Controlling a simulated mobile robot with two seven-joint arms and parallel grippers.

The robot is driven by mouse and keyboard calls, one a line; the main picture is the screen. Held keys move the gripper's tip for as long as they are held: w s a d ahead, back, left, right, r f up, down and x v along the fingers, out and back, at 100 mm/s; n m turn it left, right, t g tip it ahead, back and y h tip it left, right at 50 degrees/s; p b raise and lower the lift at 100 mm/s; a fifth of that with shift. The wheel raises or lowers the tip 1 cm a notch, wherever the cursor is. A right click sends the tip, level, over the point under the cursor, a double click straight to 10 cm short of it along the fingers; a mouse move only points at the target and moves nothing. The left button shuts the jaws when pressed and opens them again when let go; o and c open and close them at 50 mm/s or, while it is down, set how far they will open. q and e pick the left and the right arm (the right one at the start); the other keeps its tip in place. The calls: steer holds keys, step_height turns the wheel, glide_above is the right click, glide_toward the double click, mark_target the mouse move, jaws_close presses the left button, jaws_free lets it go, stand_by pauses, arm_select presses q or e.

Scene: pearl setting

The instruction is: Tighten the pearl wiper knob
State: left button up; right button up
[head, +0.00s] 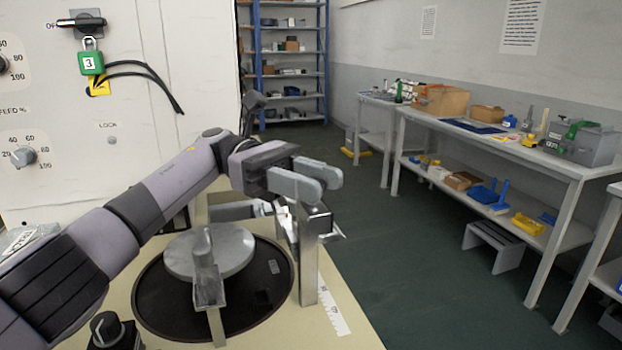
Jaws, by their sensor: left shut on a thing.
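My left arm comes in from the left across the machine, and its gripper (309,177) is at the top of an upright metal post (308,258) at the right of the round table. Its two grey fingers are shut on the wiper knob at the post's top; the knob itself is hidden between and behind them. Shiny metal wiper parts (285,222) show just left of the post, partly covered. A grey round disc (222,248) sits inside a black round pan (265,300) on the cream machine top (352,338). My right gripper is not in view.
A grey bracket (208,285) stands in front of the disc. A black knob (105,326) is at the lower left. A white control panel (90,150) with dials and a green padlock (91,62) rises behind my arm. A workbench (560,165) stands right, across open floor.

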arm_select(q)
steer(key=shift+r+m+g, duration=0.1)
steer(key=shift+m+g, duration=0.2)
stand_by(0.4)
steer(key=o, duration=1)
steer(key=shift+c, duration=0.2)
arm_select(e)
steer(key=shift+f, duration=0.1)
